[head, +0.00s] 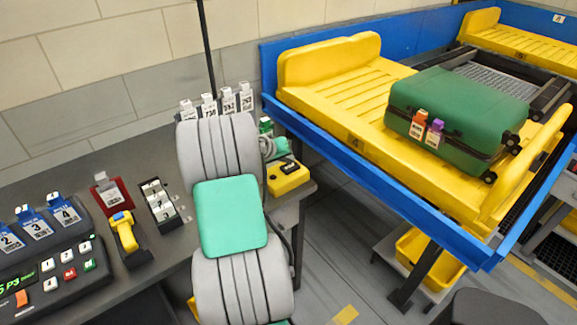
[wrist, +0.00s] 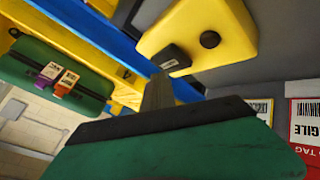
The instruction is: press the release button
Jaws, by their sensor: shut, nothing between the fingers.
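The yellow control box (head: 288,180) sits at the right end of the grey desk, with a dark block on top. In the wrist view the yellow box (wrist: 232,22) shows a round dark spot and the dark block (wrist: 172,58); I cannot tell which is the release button, or whether it is pressed. My gripper (wrist: 159,78) is shut and empty, its grey fingers pointing at the box. The fingertips appear close to the dark block; contact cannot be told. In the head view my arm hides most of the gripper. A green suitcase (head: 455,115) lies on the yellow tray (head: 330,75).
The blue conveyor edge (head: 350,165) runs just right of the box. The desk holds a black keypad panel (head: 55,285), a yellow hand scanner (head: 124,230), a red tag holder (head: 109,190) and a row of tag stands (head: 228,100). A yellow bin (head: 428,262) stands under the conveyor.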

